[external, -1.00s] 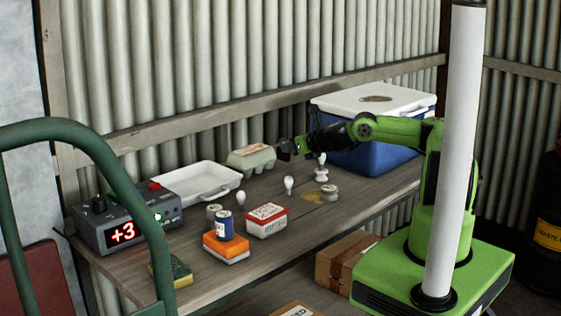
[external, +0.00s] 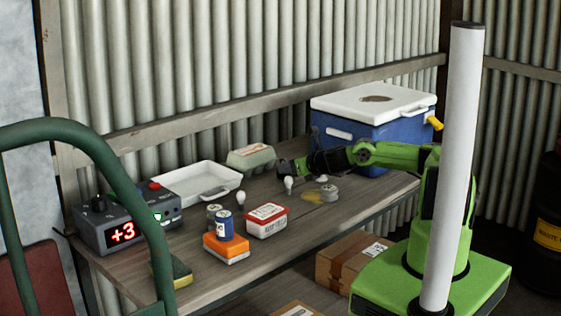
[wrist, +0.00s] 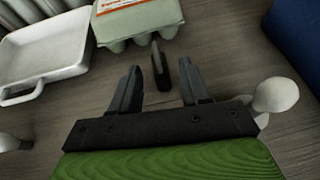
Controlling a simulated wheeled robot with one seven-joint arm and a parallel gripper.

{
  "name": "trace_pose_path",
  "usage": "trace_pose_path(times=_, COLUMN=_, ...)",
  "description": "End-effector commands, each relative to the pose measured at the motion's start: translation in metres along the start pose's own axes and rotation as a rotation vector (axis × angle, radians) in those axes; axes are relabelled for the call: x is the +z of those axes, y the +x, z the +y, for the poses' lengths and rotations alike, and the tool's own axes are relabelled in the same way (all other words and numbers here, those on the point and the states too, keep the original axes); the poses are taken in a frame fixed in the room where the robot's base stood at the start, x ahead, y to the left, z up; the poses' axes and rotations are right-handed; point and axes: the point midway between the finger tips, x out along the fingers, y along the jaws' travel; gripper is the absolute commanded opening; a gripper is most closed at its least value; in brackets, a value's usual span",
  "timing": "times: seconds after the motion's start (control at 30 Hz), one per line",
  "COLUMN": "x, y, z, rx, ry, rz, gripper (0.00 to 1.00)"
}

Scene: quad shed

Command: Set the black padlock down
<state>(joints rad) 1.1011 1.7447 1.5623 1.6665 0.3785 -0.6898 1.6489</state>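The black padlock (wrist: 162,72) shows in the wrist view as a narrow dark shape, seen nearly edge-on. It appears to stand on the wooden bench, between the fingertips of my gripper (wrist: 160,64). The two fingers are spread, and bench shows in the gaps on both sides of the padlock. In the external view my gripper (external: 283,169) is low over the bench, in front of the egg carton (external: 250,157). I cannot make out the padlock separately from the dark gripper there.
A white bulb (wrist: 275,95) is close to my gripper's right side. The egg carton and a white tray (external: 197,180) lie behind and left. A blue cooler (external: 385,133) stands at the right. Cans and boxes, including a red-and-white box (external: 267,220), occupy the front.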

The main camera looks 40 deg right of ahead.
Motion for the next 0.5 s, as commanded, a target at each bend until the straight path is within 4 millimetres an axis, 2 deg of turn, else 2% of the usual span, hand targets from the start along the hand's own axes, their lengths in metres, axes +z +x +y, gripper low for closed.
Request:
trace_pose_path(times=0.17, x=0.003, y=-0.001, z=0.000, rx=0.000, ry=0.000, rz=0.000, gripper=0.46)
trace_pose_path(times=0.23, x=0.005, y=-0.009, z=0.000, rx=0.001, ry=-0.002, rz=0.000, gripper=0.46)
trace_pose_path(times=0.5, x=0.008, y=-0.081, z=-0.001, rx=0.000, ry=-0.003, rz=-0.001, gripper=0.46)
